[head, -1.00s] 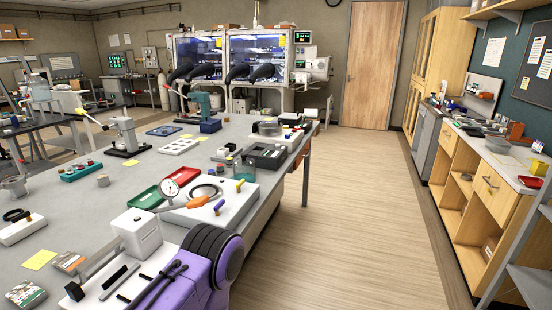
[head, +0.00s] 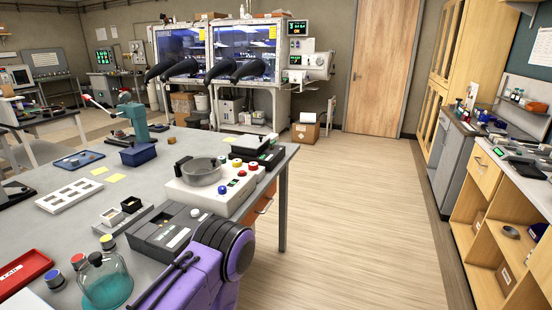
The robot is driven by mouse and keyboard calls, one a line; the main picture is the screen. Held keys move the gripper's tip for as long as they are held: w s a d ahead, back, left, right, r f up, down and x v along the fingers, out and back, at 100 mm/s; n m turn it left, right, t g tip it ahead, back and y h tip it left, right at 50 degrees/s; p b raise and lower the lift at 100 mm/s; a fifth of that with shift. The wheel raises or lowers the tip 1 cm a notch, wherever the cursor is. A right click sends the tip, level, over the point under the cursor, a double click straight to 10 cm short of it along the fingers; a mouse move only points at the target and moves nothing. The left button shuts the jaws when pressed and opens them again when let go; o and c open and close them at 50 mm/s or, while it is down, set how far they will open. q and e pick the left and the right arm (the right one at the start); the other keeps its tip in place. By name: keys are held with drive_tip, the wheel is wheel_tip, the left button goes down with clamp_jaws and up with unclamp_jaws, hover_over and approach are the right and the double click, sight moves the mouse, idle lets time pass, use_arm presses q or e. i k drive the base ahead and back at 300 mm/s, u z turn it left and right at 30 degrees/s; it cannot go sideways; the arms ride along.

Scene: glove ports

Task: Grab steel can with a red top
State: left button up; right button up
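A small can with a red top (head: 78,262) stands on the grey bench at the lower left of the head view. A glass flask with a black cap and teal liquid (head: 108,286) stands just to its right and partly overlaps it. A similar can with a blue top (head: 54,279) stands to its left, and one with a yellow top (head: 107,243) stands behind to the right. The red-topped can is small in view, so its metal is hard to make out. A purple link of my arm shows at the bottom, but neither gripper is in view.
A red tray (head: 24,268) lies left of the cans. A dark grey instrument (head: 172,229) and a white machine with a round pan (head: 212,182) stand along the bench's right side. The wooden floor (head: 360,220) right of the bench is clear, up to the shelf units.

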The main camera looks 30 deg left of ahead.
sight(78, 260)
drive_tip(key=i, duration=1.25)
drive_tip(key=u, duration=2.2)
